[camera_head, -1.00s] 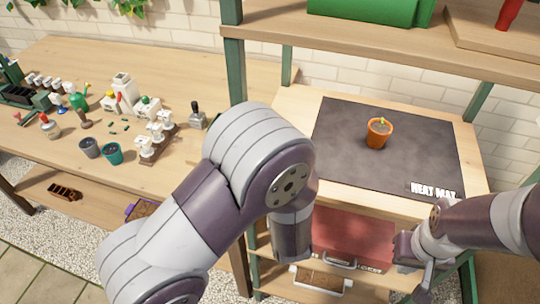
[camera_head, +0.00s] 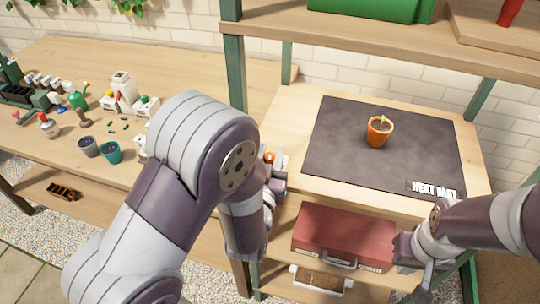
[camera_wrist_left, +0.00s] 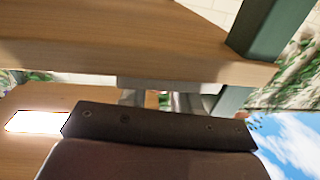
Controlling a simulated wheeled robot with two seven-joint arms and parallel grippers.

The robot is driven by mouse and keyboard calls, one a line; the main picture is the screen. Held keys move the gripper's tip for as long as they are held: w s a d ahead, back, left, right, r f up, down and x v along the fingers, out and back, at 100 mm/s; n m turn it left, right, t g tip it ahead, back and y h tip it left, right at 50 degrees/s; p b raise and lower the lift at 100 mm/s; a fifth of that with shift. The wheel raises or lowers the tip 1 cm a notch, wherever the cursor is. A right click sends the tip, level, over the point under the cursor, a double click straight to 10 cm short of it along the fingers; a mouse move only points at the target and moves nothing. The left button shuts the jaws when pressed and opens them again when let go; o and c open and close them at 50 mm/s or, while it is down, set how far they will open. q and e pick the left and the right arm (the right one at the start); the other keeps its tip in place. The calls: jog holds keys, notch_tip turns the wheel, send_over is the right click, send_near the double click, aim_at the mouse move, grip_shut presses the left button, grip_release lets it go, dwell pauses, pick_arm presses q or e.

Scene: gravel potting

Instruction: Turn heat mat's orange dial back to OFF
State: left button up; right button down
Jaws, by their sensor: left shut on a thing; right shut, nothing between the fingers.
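The heat mat (camera_head: 335,160) is a dark sheet on the wooden shelf, with a "HEAT MAT" label at its front right corner. The small orange dial (camera_head: 268,157) shows at the shelf's left front edge. My left gripper (camera_head: 273,165) is at that edge, shut on the dial. My forearm and wrist hide part of the gripper, and the dial's setting cannot be read. In the left wrist view the grey fingers (camera_wrist_left: 160,98) are partly hidden behind the dark wrist housing. My right gripper (camera_head: 420,278) is shut and empty, low in front of the shelf at the right.
An orange pot with a seedling (camera_head: 378,132) stands on the mat. A red toolbox (camera_head: 343,237) sits on the shelf below. A green post (camera_head: 235,75) rises just left of the mat's shelf. The workbench (camera_head: 180,75) at left holds pots and small tools.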

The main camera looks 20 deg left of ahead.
pick_arm(q)
jog(key=shift+m+h, duration=0.6)
jog(key=shift+h, duration=0.2)
pick_arm(e)
jog(key=shift+f, duration=0.2)
pick_arm(q)
jog(key=shift+h, duration=0.3)
jog(key=o, duration=0.7)
jog(key=shift+c, duration=0.2)
pick_arm(e)
jog(key=shift+f, duration=0.1)
